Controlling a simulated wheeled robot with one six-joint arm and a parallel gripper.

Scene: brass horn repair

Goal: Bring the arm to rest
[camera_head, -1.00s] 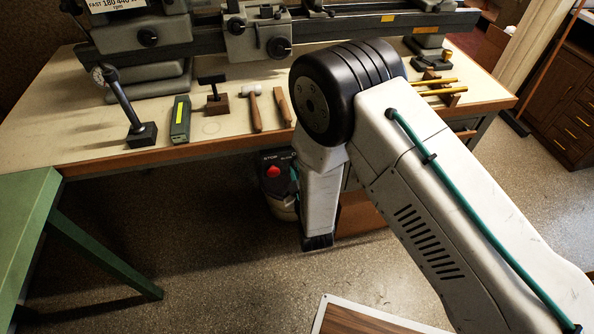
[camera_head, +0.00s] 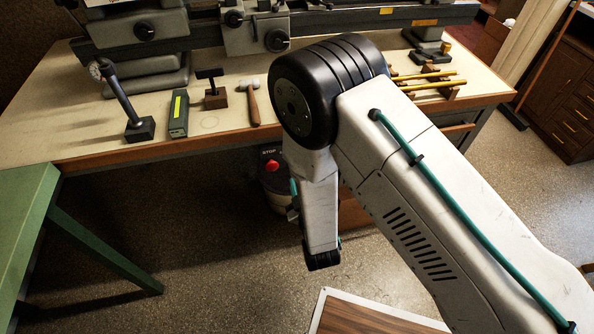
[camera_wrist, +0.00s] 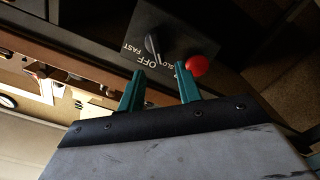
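My arm reaches in from the lower right in the head view, bends at a black elbow in front of the bench (camera_head: 75,125), and its lower link hangs down over the floor. My gripper (camera_wrist: 160,70) shows in the wrist view with its two green fingers apart and nothing between them. The fingertips are close to a dark control panel with a speed knob (camera_wrist: 153,44) and a red button (camera_wrist: 196,66); I cannot tell whether they touch. In the head view the gripper is mostly hidden behind the lower link.
A red stop button (camera_head: 271,166) sits below the bench edge, left of my lower link. A green table (camera_head: 25,205) stands left. Open floor (camera_head: 220,260) lies between.

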